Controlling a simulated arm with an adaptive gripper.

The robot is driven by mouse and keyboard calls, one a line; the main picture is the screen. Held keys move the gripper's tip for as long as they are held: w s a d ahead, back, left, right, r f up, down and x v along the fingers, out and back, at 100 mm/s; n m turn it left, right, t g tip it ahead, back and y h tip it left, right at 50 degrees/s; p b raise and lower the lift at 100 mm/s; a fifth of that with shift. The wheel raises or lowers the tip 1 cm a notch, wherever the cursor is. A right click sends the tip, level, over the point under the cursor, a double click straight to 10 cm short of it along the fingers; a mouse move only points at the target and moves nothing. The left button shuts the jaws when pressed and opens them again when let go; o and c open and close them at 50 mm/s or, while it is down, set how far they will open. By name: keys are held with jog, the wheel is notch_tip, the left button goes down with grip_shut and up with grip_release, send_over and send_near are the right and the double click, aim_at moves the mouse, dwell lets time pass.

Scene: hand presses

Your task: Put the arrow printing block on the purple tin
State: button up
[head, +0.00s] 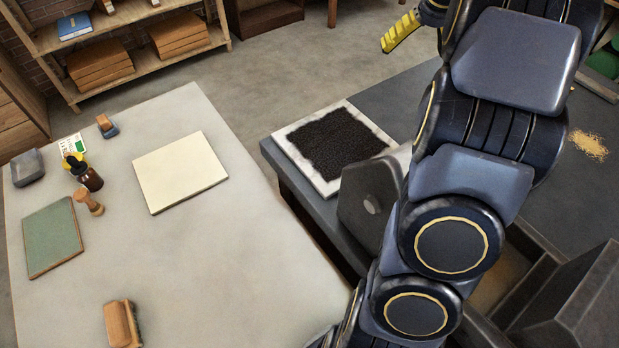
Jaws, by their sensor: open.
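I cannot make out an arrow printing block or a purple tin in the head view. My gripper (402,31) is only partly in view at the top edge, where a yellow ribbed finger shows above the dark bench; it is open. Nothing shows in its grip, though the rest of it is cut off by the frame. A small wood-and-blue block (107,126) stands at the back of the pale table, but no arrow shows on it. A grey block-like thing (27,168) lies at the table's left edge.
The pale table (230,265) carries a cream board (180,172), green board (52,238), dark bottle (90,180), wooden-handled stamp (88,203) and brush (119,322).

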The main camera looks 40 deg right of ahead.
jog(key=a+n+g+y, duration=0.1)
jog(key=a+n, duration=0.1)
jog(key=a, duration=1.4)
jog(key=s+a+f+n+g, duration=0.1)
jog(key=s+a, duration=0.3)
jog(key=a, duration=0.3)
jog(key=s+a+n+g, duration=0.1)
jog(key=s+a, duration=0.3)
jog(key=a, duration=0.4)
jog(key=s+a+f+n, duration=0.1)
jog(key=s+a, duration=0.1)
jog(key=s, duration=0.3)
jog(key=s+a+f+n+g, duration=0.1)
jog(key=s+a+f, duration=0.1)
jog(key=s, duration=0.3)
jog(key=shift+a+f+h, duration=0.25)
jog(key=shift+a+h, duration=0.05)
